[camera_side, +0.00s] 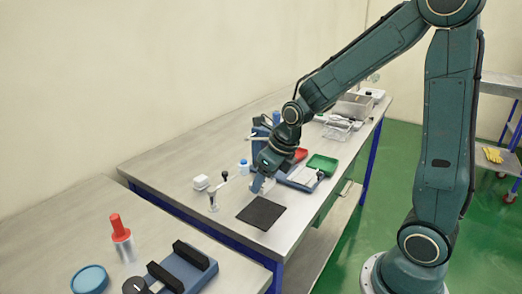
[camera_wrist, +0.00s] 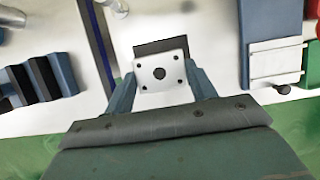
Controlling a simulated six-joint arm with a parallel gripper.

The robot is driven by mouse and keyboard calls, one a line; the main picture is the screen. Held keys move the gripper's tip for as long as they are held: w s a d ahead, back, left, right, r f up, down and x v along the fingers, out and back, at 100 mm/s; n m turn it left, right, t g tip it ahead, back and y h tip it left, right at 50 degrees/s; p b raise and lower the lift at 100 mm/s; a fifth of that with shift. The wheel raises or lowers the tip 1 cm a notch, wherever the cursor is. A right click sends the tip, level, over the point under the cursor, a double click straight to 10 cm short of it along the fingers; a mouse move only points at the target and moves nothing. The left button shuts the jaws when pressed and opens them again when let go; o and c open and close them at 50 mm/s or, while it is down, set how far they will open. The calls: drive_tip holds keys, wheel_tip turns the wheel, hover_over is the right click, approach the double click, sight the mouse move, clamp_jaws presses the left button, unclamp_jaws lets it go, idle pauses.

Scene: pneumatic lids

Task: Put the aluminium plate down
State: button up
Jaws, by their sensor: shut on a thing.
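The aluminium plate (camera_wrist: 149,73) is a pale square with a dark centre hole and small corner holes, seen in the wrist view. My gripper (camera_wrist: 162,74) is shut on it, with one finger at its left edge and one at its right. A dark square mat (camera_wrist: 150,47) shows behind the plate's upper edge; the plate hides the rest of it. In the side view the black mat (camera_side: 261,213) lies flat on the bench, and my gripper (camera_side: 262,184) is at its far side. The plate cannot be made out there, and its height above the mat is unclear.
A blue fixture with a pale plate (camera_side: 303,176) stands right of my gripper, near a green tray (camera_side: 323,163) and a red tray (camera_side: 299,155). A blue vise (camera_side: 190,268) stands on the nearer bench.

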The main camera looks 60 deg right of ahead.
hover_over(260, 211)
drive_tip(key=s, duration=0.1)
drive_tip(key=shift+s+f, duration=0.2)
drive_tip(key=shift+f, duration=2)
drive_tip(key=shift+f, duration=0.1)
drive_tip(key=shift+f, duration=1.65)
drive_tip(key=shift+f, duration=0.1)
drive_tip(key=o, duration=1)
drive_tip(key=shift+o, duration=0.2)
